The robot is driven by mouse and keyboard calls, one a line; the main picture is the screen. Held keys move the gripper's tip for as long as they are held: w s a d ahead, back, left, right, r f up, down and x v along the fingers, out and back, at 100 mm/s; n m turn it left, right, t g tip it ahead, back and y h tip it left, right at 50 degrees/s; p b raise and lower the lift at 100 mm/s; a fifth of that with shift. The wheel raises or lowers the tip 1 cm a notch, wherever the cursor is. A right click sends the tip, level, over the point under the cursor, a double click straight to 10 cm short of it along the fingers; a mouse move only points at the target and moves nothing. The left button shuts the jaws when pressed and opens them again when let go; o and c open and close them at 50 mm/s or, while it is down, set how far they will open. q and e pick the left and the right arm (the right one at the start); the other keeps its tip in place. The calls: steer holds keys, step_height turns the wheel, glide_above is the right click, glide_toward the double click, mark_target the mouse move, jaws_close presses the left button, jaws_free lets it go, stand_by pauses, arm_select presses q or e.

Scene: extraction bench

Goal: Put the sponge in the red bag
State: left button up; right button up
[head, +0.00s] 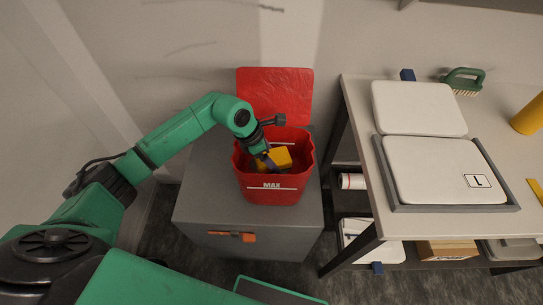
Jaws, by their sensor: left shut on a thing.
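My left gripper (268,160) reaches in from the left over the bag and is shut on the sponge. Part of the sponge is hidden by the gripper. I cannot tell whether the sponge touches the inside of the bag. My right gripper does not show.
The grey cabinet (200,205) has an orange-marked handle. To the right, a bench (360,115) holds a white-lidded tray (435,170), another white lid (417,108), a green brush (463,80) and a yellow cylinder (528,115). Its lower shelves hold boxes.

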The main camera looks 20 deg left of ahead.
arm_select(q)
steer(key=shift+f, duration=0.1)
steer(key=o, duration=1.2)
steer(key=shift+c, duration=0.2)
steer(key=w+d+p+v, duration=0.1)
steer(key=p+v, duration=0.2)
steer(key=v, duration=0.9)
steer(key=d+r+p+v, duration=0.1)
steer(key=d+p+v, duration=0.1)
steer(key=v, duration=0.9)
steer(key=shift+w+r+p, duration=0.35)
steer(key=shift+r+p, duration=0.25)
steer(key=shift+p, duration=0.15)
steer(key=shift+a, duration=0.1)
